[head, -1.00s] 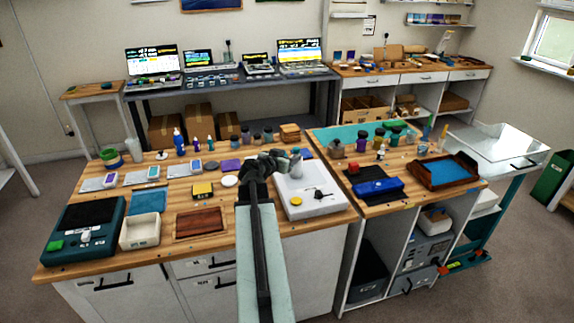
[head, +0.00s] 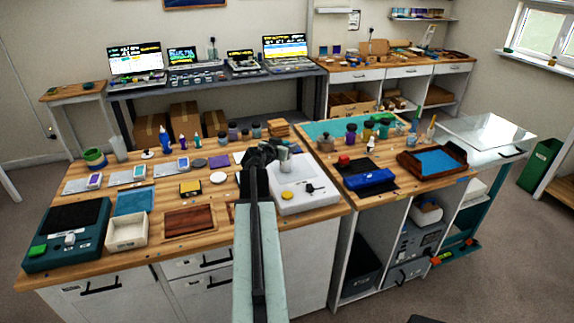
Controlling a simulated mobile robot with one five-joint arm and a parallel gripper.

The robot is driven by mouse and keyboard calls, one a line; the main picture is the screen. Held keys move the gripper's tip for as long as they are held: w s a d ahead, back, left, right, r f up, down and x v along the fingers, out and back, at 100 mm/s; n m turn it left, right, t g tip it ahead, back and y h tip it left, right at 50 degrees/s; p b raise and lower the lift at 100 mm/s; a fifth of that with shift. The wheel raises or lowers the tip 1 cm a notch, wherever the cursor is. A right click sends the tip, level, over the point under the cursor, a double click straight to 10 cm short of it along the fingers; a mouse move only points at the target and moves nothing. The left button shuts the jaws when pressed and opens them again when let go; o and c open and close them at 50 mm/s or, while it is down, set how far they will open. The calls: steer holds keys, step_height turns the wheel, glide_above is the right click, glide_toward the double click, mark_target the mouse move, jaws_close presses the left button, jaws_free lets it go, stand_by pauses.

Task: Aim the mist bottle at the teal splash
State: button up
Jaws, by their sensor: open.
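My gripper (head: 265,153) is at the end of my raised arm, in the middle of the view, over the left bench near the white slab. Its fingers are dark and small here; it is open, with nothing clearly held. A pale grey upright container (head: 284,162) shows just right of the fingers; I cannot tell if they touch. Several small bottles stand along the back of the left bench, among them a blue one (head: 171,138). I cannot tell which bottle is the mist bottle. A teal mat (head: 318,130) lies on the right bench; no separate teal splash can be made out.
The white slab (head: 315,203) carries a yellow disc (head: 287,196) and a small dark tool. A brown tray (head: 437,163) with a blue inside and a blue case (head: 369,180) lie on the right bench. A white open box (head: 126,233) sits at the left bench's front.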

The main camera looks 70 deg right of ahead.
steer(key=shift+a+r, duration=0.1)
jaws_close()
stand_by(1.2)
